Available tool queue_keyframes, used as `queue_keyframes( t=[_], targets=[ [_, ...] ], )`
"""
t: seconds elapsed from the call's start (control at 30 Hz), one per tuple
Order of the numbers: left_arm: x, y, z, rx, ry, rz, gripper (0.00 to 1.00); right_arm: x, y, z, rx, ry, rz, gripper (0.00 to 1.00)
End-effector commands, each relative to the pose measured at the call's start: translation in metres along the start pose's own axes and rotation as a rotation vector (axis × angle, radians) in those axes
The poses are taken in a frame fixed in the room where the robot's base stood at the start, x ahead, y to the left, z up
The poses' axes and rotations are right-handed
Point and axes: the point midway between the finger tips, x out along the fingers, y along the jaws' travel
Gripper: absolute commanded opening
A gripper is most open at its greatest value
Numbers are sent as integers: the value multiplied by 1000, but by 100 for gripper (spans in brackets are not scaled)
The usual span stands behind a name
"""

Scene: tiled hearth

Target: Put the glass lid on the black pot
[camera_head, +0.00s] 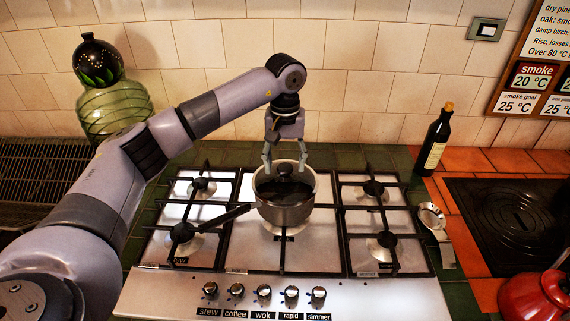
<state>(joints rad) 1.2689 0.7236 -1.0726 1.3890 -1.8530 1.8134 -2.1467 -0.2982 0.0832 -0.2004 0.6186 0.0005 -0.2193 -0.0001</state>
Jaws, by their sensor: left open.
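The pot (284,214) stands on the middle burner of the hob. Its outside looks silver-grey, and its long black handle (224,216) points left toward the front. What looks like the glass lid (268,189) lies across the pot's top, dark inside a pale rim, with a black knob (285,170) near its far side. I cannot tell whether the lid sits fully flat. My left gripper (285,165) points down over the pot. Its two fingers are apart, one on each side of the knob, with no clear contact. My right gripper is out of view.
The hob (285,287) has several burners with black grates and front knobs. A dark bottle (433,143) and a metal ladle (434,222) are at right. A red kettle (535,296) is at lower right, and a green glass jar (115,105) stands behind my left arm.

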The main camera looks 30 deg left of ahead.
Motion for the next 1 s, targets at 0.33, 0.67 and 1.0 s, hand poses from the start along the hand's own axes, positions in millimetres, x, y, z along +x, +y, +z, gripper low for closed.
queue_keyframes(
  t=[0.33, 0.67, 1.0],
  targets=[
    [-74, 1, -1, 0, 4, 3, 56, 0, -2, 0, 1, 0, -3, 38],
    [-108, 0, 0, 0, 1, 2, 56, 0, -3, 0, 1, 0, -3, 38],
    [-108, 0, 0, 0, 0, 2, 56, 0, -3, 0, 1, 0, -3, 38]
  ],
)
